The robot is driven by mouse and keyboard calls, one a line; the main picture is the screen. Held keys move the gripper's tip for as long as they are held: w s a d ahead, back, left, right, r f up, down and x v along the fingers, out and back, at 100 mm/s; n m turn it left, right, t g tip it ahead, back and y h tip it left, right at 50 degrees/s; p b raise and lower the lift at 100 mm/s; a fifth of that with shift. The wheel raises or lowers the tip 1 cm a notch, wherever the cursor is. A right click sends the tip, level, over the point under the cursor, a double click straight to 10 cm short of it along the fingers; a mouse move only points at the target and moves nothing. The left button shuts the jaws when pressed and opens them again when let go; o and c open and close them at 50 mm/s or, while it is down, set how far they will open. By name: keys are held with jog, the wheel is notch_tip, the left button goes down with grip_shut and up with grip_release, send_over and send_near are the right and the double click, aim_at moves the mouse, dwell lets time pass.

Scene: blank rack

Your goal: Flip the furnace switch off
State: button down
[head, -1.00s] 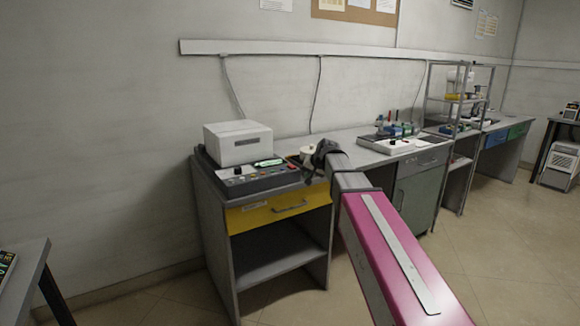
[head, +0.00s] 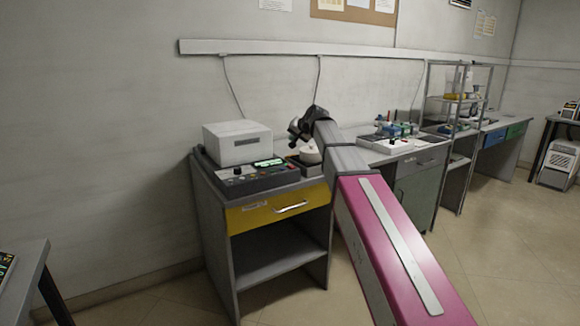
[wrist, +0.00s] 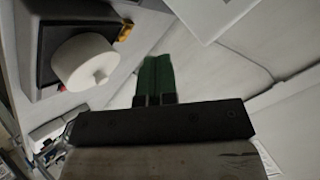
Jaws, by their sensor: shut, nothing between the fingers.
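The furnace is a white box (head: 238,145) on a dark control panel (head: 252,180) with a green-lit display (head: 269,163), knobs and small coloured controls. It stands on the grey bench with the yellow drawer. I cannot tell which small control is the furnace switch, nor its position. My gripper (wrist: 155,70) has green fingers held together, with nothing between them. In the head view my dark wrist is right of the furnace, above a white round piece (head: 310,154); the fingers are not clear there. In the wrist view the fingers are right of this white round piece (wrist: 85,62), apart from it.
The white piece sits on a dark base (wrist: 48,38) with an orange part (wrist: 126,31) near its corner. The yellow drawer (head: 262,213) is shut. Another bench with a white device (head: 385,146) and a shelf rack (head: 455,100) stand to the right. Open floor lies in front.

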jog(key=shift+w+a+f, duration=0.1)
jog(key=shift+w+f, duration=0.05)
jog(key=shift+f, duration=1.3)
jog(key=shift+w+a+f, duration=0.1)
jog(key=shift+f, duration=1.3)
jog(key=shift+w+a+f, duration=0.1)
jog(key=shift+w+f, duration=0.05)
jog(key=shift+f, duration=1.3)
jog(key=shift+f, duration=0.15)
jog(key=shift+f, duration=0.3)
jog(key=shift+w+f, duration=0.1)
jog(key=shift+f, duration=0.15)
jog(key=shift+r, duration=0.15)
jog(key=shift+r, duration=0.55)
jog(key=shift+r, duration=0.15)
jog(key=shift+s+d+r, duration=0.1)
jog(key=shift+s+r, duration=0.1)
jog(key=shift+r, duration=1)
jog(key=shift+s+d+r, duration=0.1)
jog(key=shift+s+r, duration=0.05)
jog(key=shift+r, duration=1)
